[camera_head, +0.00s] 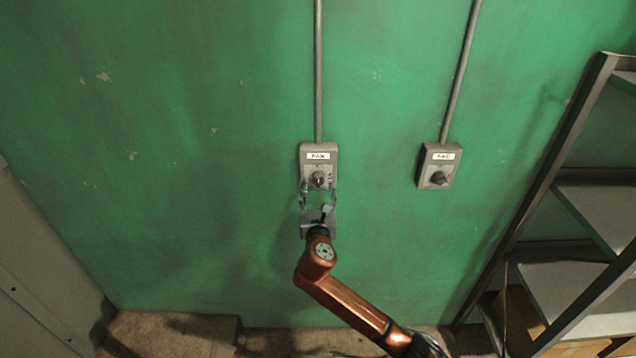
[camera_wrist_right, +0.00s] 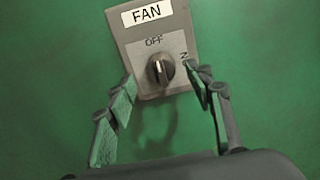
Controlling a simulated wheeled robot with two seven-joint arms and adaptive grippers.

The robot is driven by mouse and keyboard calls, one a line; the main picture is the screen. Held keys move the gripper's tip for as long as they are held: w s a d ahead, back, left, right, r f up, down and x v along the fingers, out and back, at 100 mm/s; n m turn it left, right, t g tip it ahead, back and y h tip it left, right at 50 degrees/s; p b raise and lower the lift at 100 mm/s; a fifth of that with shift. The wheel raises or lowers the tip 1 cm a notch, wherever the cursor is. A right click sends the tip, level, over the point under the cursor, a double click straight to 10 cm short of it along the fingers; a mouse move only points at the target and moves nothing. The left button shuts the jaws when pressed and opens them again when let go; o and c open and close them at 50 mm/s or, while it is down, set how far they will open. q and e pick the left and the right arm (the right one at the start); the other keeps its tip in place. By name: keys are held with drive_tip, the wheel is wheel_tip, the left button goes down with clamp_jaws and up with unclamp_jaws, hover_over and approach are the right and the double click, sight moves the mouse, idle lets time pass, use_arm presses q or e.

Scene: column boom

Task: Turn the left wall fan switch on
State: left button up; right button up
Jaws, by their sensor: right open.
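The left fan switch is a grey box (camera_head: 318,153) on the green wall, with a white FAN label and a dark round knob (camera_head: 318,179). In the right wrist view the box (camera_wrist_right: 147,36) shows OFF above the knob (camera_wrist_right: 160,71) and ON to its right. The knob's pale mark points up toward OFF. My right gripper (camera_head: 318,190) is open just below and in front of the box. In the wrist view its fingers (camera_wrist_right: 161,80) stand on either side of the knob, with gaps between. My left gripper is not in view.
A second, similar switch box (camera_head: 437,165) is on the wall to the right. Grey conduits (camera_head: 318,70) run up from both boxes. A metal shelf rack (camera_head: 590,215) stands at the right, and a grey cabinet (camera_head: 40,270) at the left. The wall between is clear.

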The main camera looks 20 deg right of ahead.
sight(318, 182)
drive_tip(key=x, duration=0.5)
drive_tip(key=shift+s, duration=0.1)
drive_tip(key=c, duration=1.1)
